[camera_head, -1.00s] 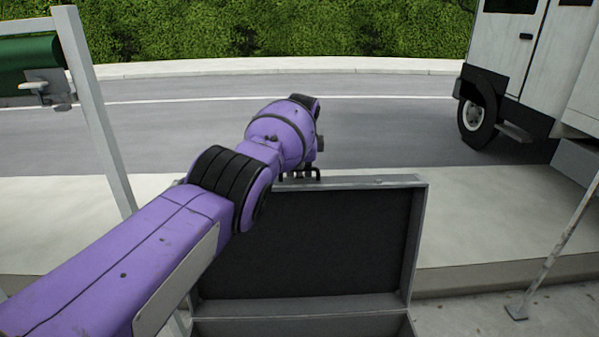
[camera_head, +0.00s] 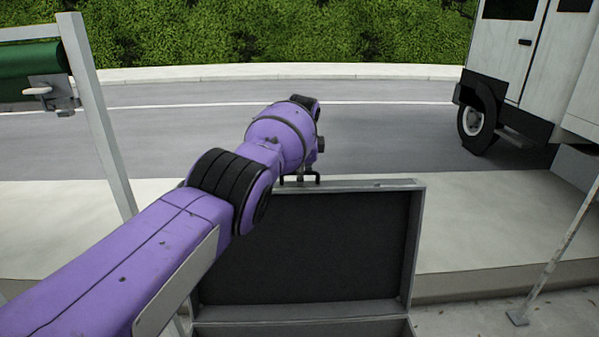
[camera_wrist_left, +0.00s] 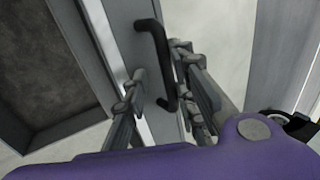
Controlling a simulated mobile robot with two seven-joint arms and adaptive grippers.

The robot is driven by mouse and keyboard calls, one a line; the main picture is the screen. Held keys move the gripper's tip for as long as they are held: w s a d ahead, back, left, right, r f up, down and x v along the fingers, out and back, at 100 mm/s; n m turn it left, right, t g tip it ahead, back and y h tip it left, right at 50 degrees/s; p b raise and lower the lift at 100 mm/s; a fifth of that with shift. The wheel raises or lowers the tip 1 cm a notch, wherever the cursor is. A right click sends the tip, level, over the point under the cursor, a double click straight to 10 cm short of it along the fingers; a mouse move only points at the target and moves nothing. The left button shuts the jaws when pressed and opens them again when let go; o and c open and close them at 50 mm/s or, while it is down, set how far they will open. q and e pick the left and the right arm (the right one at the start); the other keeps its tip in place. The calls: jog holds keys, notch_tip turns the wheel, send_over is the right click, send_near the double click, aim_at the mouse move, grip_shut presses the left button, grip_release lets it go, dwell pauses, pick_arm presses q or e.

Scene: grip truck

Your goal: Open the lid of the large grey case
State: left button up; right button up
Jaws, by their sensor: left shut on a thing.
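The large grey case has its lid (camera_head: 318,245) raised, with the dark inner panel facing me in the head view. The grey rim of the lid also shows in the left wrist view (camera_wrist_left: 118,42). The hinge line and a strip of the case's lower part (camera_head: 300,328) show at the bottom of the head view. My left gripper (camera_head: 300,177) is at the lid's top edge, mostly hidden behind my wrist. In the left wrist view its fingers (camera_wrist_left: 160,78) are on both sides of the black handle (camera_wrist_left: 158,50), shut on it. My right gripper is out of view.
A grey post (camera_head: 100,120) with a green roll (camera_head: 30,70) stands at the left. A thin pole (camera_head: 555,255) stands at the right. A white truck (camera_head: 560,80) is parked on the road at the back right.

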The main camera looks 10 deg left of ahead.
pick_arm(q)
jog(key=shift+s+f, duration=0.2)
jog(key=shift+f, duration=0.4)
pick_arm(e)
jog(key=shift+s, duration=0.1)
pick_arm(q)
jog(key=shift+s+d+r, duration=0.1)
jog(key=shift+s+r, duration=0.05)
jog(key=shift+r, duration=0.5)
jog(key=v, duration=1.1)
jog(key=shift+r, duration=0.2)
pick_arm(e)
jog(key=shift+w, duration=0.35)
pick_arm(q)
jog(key=shift+f, duration=0.1)
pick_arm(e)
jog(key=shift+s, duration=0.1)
